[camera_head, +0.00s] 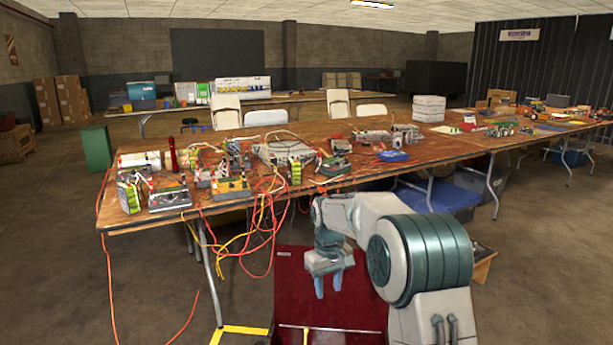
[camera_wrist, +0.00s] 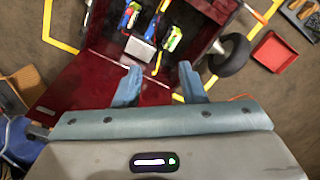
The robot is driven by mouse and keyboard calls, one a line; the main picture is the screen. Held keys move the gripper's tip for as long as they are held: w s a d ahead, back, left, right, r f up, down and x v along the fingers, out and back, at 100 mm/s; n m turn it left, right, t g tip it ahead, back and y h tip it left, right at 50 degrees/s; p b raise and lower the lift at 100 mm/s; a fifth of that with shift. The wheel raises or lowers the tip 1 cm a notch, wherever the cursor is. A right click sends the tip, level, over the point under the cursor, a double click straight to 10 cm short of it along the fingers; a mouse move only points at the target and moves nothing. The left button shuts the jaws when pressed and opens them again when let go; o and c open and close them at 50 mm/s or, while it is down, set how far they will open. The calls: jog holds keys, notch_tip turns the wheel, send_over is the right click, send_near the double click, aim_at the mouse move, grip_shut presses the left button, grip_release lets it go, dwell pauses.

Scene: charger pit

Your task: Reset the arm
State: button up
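My arm reaches forward in the head view, with my gripper (camera_head: 328,286) pointing down in front of the table, above a dark red box or cart (camera_head: 352,300). In the wrist view my gripper (camera_wrist: 160,85) shows two blue fingers spread apart with nothing between them, so it is open and empty. The red cart (camera_wrist: 85,85) lies below the fingers, and several small coloured items (camera_wrist: 145,32) lie in it.
A long wooden table (camera_head: 125,215) with electronics and hanging cables stands just beyond my gripper. A blue bin (camera_head: 440,197) sits under it. Yellow tape (camera_head: 240,330) marks the floor. A red tray (camera_wrist: 275,52) and a black wheel (camera_wrist: 230,55) show in the wrist view.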

jog(key=s+d+r+m+p, duration=0.1)
jog(key=s+d+r+p, duration=0.25)
jog(key=s+r, duration=0.6)
jog(key=s+d+r+m+t+p, duration=0.1)
jog(key=s+d+r+p, duration=0.1)
jog(key=s+r+p, duration=0.2)
jog(key=s+d+r+m+t+p, duration=0.1)
jog(key=s+r+p, duration=0.4)
jog(key=s, duration=0.6)
jog(key=s+d+r+m+p, duration=0.2)
jog(key=s+d+r+p, duration=0.1)
jog(key=s, duration=0.5)
notch_tip(320, 180, up, 2)
jog(key=shift+s+r+m+t+p, duration=0.15)
jog(key=shift+m+t+p, duration=0.25)
jog(key=shift+p, duration=0.25)
